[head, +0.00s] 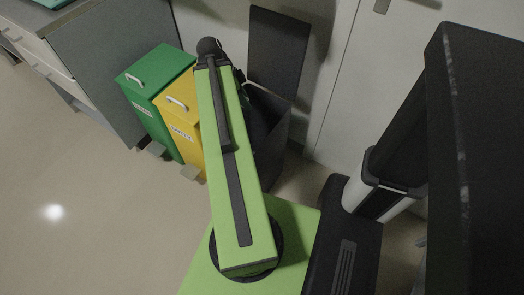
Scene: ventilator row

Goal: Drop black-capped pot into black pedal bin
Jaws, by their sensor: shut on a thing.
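The black pedal bin (273,158) stands against the wall just right of my green arm. Its lid (278,50) is raised and leans back, so the bin is open. My arm reaches out over the bins and covers the bin's left side. Dark parts of my arm's far end show beside the green link, at the bin's mouth. My gripper's fingers are hidden behind the arm. The black-capped pot cannot be seen.
A yellow bin (178,98) and a green bin (152,75), both with shut lids, stand left of the black bin. A grey cabinet (105,55) is farther left. A pale door (345,90) is behind. Open floor (70,170) lies left.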

